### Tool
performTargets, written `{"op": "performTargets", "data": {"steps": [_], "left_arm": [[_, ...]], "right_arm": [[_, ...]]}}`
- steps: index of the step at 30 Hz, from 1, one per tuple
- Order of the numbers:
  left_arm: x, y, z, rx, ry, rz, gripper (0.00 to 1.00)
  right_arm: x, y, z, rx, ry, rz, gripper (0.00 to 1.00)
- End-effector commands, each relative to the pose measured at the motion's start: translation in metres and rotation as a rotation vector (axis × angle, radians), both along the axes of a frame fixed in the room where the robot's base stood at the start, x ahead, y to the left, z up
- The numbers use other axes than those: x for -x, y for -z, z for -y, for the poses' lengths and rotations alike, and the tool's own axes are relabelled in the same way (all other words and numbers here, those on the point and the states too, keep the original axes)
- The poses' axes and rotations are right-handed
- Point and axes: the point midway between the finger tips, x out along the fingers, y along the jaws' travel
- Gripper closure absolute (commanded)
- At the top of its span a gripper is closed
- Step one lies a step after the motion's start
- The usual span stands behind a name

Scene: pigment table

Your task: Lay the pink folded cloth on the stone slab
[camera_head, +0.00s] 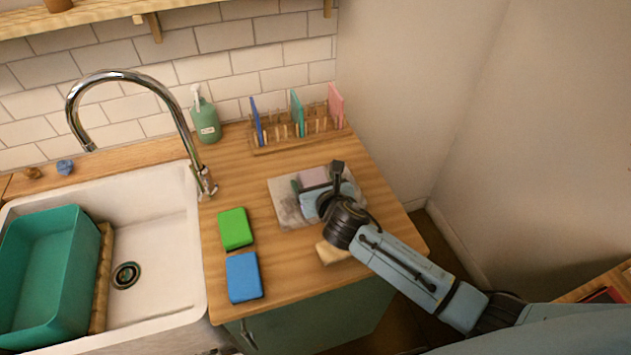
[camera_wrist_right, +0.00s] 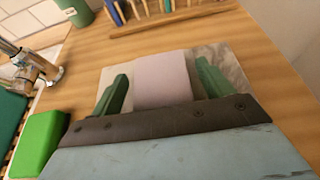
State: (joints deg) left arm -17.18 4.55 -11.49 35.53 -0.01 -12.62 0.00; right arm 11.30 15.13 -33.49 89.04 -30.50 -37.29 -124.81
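The pink folded cloth (camera_head: 312,177) lies over the grey stone slab (camera_head: 284,214), at the slab's far middle. In the right wrist view the cloth (camera_wrist_right: 162,82) shows pale pink between my two green fingers, with the slab (camera_wrist_right: 228,64) behind and beside it. My right gripper (camera_head: 316,188) is low over the slab. In the right wrist view its fingers (camera_wrist_right: 162,92) are spread wide, one on each side of the cloth, with a thin gap at the left. The cloth's near end is hidden by the gripper. My left gripper is not in view.
A green block (camera_head: 235,229) and a blue block (camera_head: 244,278) lie left of the slab. A pale yellow block (camera_head: 331,252) is partly under my right arm. A wooden rack (camera_head: 284,136) with upright plates and a green bottle (camera_head: 205,118) stand behind. The sink (camera_head: 166,215) is left.

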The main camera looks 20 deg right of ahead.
Motion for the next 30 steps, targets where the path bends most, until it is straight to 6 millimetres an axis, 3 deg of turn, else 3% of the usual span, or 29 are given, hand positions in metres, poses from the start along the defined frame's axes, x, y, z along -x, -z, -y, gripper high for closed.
{"op": "performTargets", "data": {"steps": [8, 11, 24, 30], "left_arm": [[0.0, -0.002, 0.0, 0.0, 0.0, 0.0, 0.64], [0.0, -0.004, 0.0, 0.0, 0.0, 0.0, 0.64], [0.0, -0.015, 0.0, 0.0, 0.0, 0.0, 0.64], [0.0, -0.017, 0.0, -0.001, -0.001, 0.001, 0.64]], "right_arm": [[0.0, -0.005, 0.0, -0.002, 0.001, 0.0, 0.21], [0.01, -0.007, 0.001, 0.001, 0.0, -0.001, 0.21], [0.085, -0.039, 0.003, -0.001, -0.001, -0.001, 0.21], [0.106, -0.048, 0.004, 0.0, 0.0, 0.0, 0.21]]}}
